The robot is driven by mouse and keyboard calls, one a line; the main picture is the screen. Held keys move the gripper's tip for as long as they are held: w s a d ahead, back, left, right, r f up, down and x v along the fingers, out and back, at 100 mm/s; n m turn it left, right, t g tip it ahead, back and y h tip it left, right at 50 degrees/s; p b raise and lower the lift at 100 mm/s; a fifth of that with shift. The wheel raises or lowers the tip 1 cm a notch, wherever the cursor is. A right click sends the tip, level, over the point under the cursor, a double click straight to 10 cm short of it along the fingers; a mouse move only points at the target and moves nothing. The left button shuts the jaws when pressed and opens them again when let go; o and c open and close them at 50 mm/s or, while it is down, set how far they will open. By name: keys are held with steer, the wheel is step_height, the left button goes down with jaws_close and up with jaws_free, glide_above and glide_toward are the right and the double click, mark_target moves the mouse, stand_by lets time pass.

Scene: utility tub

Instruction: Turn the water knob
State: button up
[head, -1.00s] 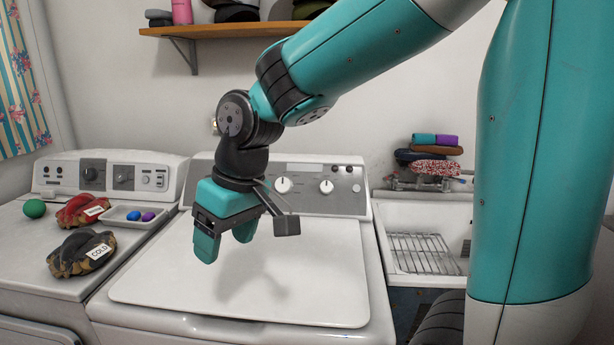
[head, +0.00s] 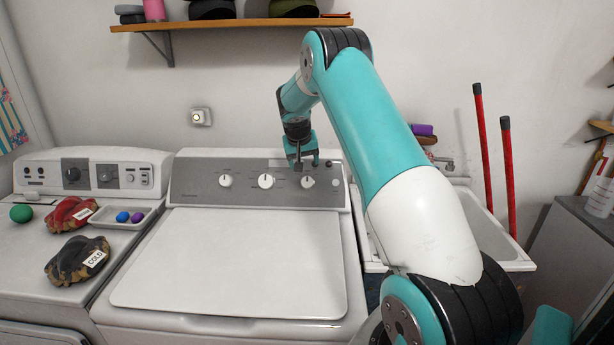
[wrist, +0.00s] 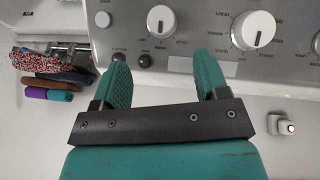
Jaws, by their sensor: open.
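The washer's grey control panel (head: 205,190) carries three white knobs: left (head: 226,180), middle (head: 266,181) and right (head: 308,182). My gripper (head: 303,160) is open and empty in front of the panel, just above the right knob. In the wrist view, which looks upside down, my gripper (wrist: 163,66) has its fingers spread. The right knob (wrist: 160,20) lies beyond the gap between the fingertips, apart from them. The middle knob (wrist: 253,29) is off to one side.
The washer lid (head: 235,260) is closed and bare. The dryer at left holds a tray (head: 105,222), a green ball (head: 21,213) and two mitts (head: 78,260). A wall shelf (head: 240,22) is above. A white sink (head: 500,250) stands at right, with red handles (head: 508,170) behind.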

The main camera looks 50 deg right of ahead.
mark_target(307, 181)
steer(key=p+x, duration=0.2)
steer(key=x, duration=0.8)
steer(key=shift+p, duration=0.4)
steer(key=shift+c, duration=0.5)
steer(key=c, duration=0.8)
